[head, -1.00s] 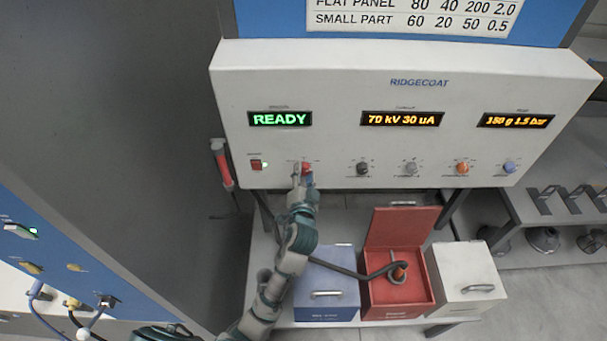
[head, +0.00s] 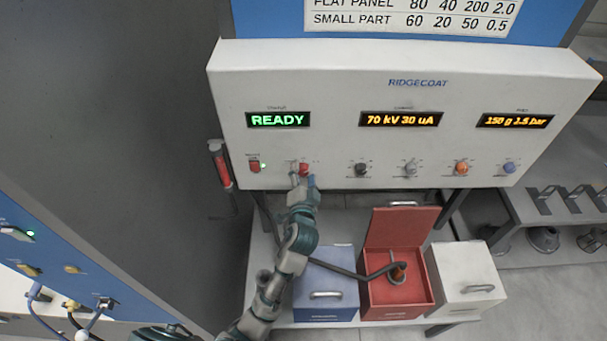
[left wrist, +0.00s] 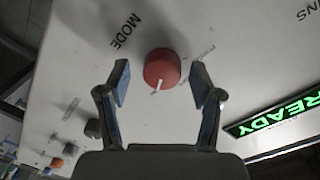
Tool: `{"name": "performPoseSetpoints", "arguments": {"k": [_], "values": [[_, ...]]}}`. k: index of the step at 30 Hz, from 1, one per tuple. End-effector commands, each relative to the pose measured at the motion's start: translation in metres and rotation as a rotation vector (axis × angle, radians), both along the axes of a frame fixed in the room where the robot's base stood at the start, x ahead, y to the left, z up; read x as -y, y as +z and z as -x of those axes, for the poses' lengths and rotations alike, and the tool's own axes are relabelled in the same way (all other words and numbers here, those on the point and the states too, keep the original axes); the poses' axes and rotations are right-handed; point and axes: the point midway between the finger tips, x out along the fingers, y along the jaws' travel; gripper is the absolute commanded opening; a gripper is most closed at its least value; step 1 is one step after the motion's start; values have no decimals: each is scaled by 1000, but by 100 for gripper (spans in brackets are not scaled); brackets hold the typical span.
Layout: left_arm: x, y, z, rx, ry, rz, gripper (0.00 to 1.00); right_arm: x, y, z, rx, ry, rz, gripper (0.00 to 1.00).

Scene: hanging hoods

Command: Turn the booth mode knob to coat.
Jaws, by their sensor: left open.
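The red mode knob (head: 304,169) is on the lower left of the white control panel (head: 400,75). In the left wrist view the red knob (left wrist: 162,68) has a white pointer mark on its lower left side, and "MODE" is printed beside it. My left gripper (head: 302,178) is in front of the knob. In the left wrist view my left gripper (left wrist: 160,85) is open, with one finger on each side of the knob and gaps to both. The small position labels by the knob are too blurred to read. My right gripper is not in view.
The panel has a green READY display (head: 278,119), a red switch (head: 255,166) at left, and a black knob (head: 361,169) with more knobs to the right. Below stand a blue box (head: 327,300), an open red box (head: 398,302) and a white box (head: 465,275).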

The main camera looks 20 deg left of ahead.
Motion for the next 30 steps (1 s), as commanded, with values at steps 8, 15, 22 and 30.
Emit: {"name": "performPoseSetpoints", "arguments": {"k": [8, 15, 22, 30], "values": [[5, -1, 17, -2, 0, 2, 65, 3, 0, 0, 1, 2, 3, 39], [18, 1, 67, -4, -1, 2, 65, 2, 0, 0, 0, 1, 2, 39], [29, 3, 104, -4, -1, 1, 65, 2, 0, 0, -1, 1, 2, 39], [31, 5, 114, -2, 1, -1, 65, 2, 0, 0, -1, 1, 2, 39]]}}
